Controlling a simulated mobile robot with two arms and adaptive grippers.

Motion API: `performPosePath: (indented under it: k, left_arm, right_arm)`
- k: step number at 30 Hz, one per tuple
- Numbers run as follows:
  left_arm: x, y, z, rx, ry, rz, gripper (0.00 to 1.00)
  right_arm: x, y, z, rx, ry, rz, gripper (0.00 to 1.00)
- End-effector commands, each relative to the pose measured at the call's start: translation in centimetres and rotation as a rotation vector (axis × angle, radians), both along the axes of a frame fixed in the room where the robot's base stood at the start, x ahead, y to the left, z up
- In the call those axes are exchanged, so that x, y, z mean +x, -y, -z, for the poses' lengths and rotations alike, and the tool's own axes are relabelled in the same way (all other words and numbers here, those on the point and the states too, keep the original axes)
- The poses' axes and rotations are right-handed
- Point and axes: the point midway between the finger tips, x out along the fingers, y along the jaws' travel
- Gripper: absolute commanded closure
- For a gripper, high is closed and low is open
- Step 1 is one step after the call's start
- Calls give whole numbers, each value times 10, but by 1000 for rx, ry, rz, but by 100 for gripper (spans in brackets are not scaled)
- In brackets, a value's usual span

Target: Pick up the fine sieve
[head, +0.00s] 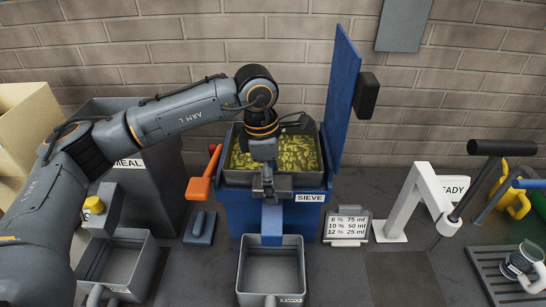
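A grey rectangular tray (232,176) full of yellow-green pellets (300,151) sits in the top of the blue bin labelled SIEVE (232,212). It looks like the sieve; I cannot tell its mesh. My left arm reaches across from the left. My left gripper (271,190) points down at the middle of the tray's front rim, where it overlaps the rim in the picture. Its fingers are small and partly hidden, so I cannot tell whether they are open or shut on the rim. My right gripper is not in view.
The bin's blue lid (343,95) stands open at the right. A grey catch box (270,268) stands in front, below a blue chute (271,226). An orange scoop (203,181) lies left of the bin.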

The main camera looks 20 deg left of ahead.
Motion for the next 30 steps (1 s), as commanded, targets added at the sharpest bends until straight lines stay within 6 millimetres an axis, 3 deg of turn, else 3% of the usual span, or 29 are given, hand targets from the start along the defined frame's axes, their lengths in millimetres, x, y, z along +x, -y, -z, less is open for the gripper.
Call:
performPosePath:
  k: [8,21,30]
  left_arm:
    - [0,1,5,-1,0,1,18]
    - [0,1,5,-1,0,0,100]
    - [2,1,0,-2,6,0,100]
  right_arm:
    - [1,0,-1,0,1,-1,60]
    - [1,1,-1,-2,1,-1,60]
    - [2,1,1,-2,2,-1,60]
